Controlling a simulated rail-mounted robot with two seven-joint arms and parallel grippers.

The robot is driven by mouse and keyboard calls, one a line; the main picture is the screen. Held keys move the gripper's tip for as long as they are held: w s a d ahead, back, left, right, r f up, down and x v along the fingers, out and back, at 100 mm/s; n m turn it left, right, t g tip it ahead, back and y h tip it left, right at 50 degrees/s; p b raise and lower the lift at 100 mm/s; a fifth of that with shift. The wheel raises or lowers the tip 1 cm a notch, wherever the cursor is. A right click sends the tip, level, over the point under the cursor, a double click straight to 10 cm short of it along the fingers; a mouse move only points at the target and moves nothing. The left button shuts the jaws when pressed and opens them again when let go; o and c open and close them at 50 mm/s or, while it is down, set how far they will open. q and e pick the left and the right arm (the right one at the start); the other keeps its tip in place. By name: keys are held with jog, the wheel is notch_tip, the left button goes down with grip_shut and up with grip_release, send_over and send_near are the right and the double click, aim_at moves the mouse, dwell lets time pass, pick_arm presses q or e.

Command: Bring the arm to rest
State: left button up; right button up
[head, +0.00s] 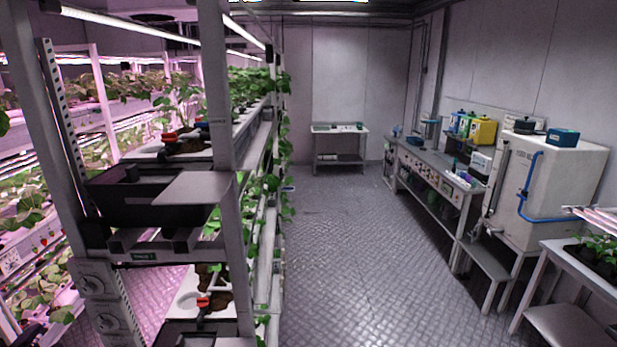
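Neither of my grippers shows in the head view, and I see no arm of mine that I can be sure of. Whether the grippers are open or shut, and whether they hold anything, cannot be seen. The nearest thing is a grey rack (218,95) on the left with strawberry plants (182,97) on its shelves.
A clear metal-plate aisle (335,250) runs to a small table (340,145) at the back wall. On the right stand a long workbench (433,172), a white tank (550,185) with a blue hose (522,195), and a low plant table (580,262).

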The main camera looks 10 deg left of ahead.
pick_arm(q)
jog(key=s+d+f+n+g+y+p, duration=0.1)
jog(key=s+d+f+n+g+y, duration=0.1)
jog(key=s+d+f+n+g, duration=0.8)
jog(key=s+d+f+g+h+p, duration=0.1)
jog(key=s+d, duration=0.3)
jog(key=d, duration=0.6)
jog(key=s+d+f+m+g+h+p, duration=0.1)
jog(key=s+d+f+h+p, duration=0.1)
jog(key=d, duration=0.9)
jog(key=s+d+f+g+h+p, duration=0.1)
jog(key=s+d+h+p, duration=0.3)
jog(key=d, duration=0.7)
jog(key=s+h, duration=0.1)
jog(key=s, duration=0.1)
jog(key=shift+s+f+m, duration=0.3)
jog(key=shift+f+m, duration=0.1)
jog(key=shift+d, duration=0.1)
